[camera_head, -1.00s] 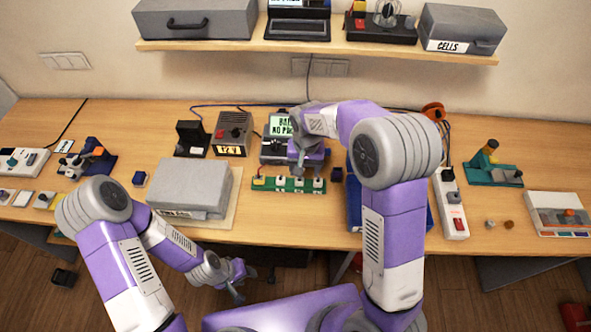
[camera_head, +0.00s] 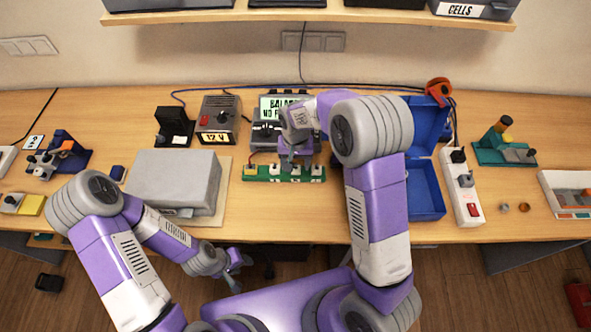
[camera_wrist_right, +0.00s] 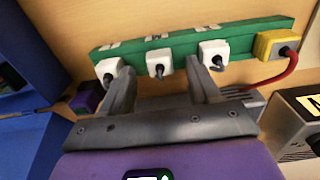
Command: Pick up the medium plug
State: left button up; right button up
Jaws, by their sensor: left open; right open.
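A green strip (camera_head: 248,173) lies on the table with a yellow plug (camera_head: 252,169) at its left end and three white plugs along it. In the right wrist view the white plugs are an outer one (camera_wrist_right: 107,70), a middle one (camera_wrist_right: 160,65) and one (camera_wrist_right: 213,53) beside the yellow plug. I cannot read which is the medium plug. My right gripper (camera_wrist_right: 163,82) is open, its fingers pointing at the strip on either side of the middle white plug; contact cannot be told. My left gripper (camera_head: 236,264) is open and empty, low in front of the table edge.
A battery balancer (camera_head: 268,133) stands behind the strip. A grey case (camera_head: 173,180) is to the left, an open blue box (camera_head: 424,190) to the right. A white power strip (camera_head: 465,195) lies further right. A red wire (camera_wrist_right: 272,80) runs from the yellow plug.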

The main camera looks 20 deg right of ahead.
aim_at(295, 168)
notch_tip(295, 168, down, 2)
jog(key=shift+f, duration=0.25)
jog(key=c, duration=1.1)
notch_tip(295, 168, up, 10)
jog(key=shift+r+p, duration=0.1)
jog(key=shift+p, duration=0.3)
